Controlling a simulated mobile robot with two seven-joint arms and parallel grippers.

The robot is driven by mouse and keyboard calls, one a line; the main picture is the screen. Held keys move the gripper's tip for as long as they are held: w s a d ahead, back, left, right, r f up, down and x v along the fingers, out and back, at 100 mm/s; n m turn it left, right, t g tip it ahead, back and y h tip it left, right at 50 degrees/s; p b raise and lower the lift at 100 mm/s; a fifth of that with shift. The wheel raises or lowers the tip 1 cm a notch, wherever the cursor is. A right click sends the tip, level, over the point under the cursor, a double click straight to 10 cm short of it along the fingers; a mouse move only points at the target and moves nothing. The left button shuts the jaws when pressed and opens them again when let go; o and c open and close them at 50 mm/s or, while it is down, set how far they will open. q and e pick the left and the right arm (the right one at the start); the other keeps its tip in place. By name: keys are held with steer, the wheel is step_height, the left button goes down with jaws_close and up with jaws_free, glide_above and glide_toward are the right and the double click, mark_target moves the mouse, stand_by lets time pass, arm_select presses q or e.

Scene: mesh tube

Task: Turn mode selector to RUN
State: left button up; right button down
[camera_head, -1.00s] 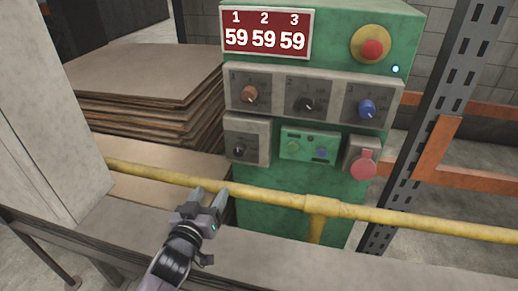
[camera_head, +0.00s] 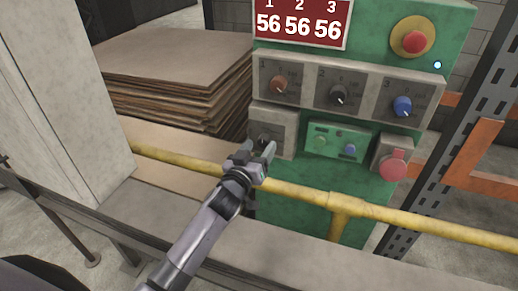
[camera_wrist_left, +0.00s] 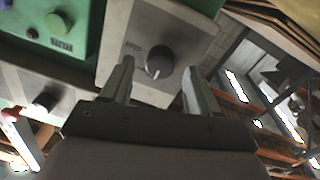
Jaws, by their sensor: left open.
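The lower-left selector knob (camera_wrist_left: 160,64), black with a pale pointer line, sits on a grey plate (camera_head: 285,125) on the green control cabinet. I take it as the mode selector; its label is too blurred to read. My left gripper (camera_head: 259,147) is open, with its fingers pointing at this plate. In the left wrist view the gripper (camera_wrist_left: 157,78) shows one finger on each side of the knob in the picture; I cannot tell whether they touch it. In the head view the fingers partly cover the knob. My right gripper is not in view.
A yellow rail (camera_head: 300,193) crosses in front of the cabinet, just under my left gripper. Three numbered knobs, including a blue one (camera_head: 402,106), sit above. A red emergency button (camera_head: 414,41) and a red round cover (camera_head: 393,169) are at right. Stacked boards (camera_head: 175,65) stand left.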

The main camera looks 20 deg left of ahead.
arm_select(q)
steer(key=shift+w, duration=0.25)
steer(key=c, duration=1)
steer(key=shift+c, duration=0.2)
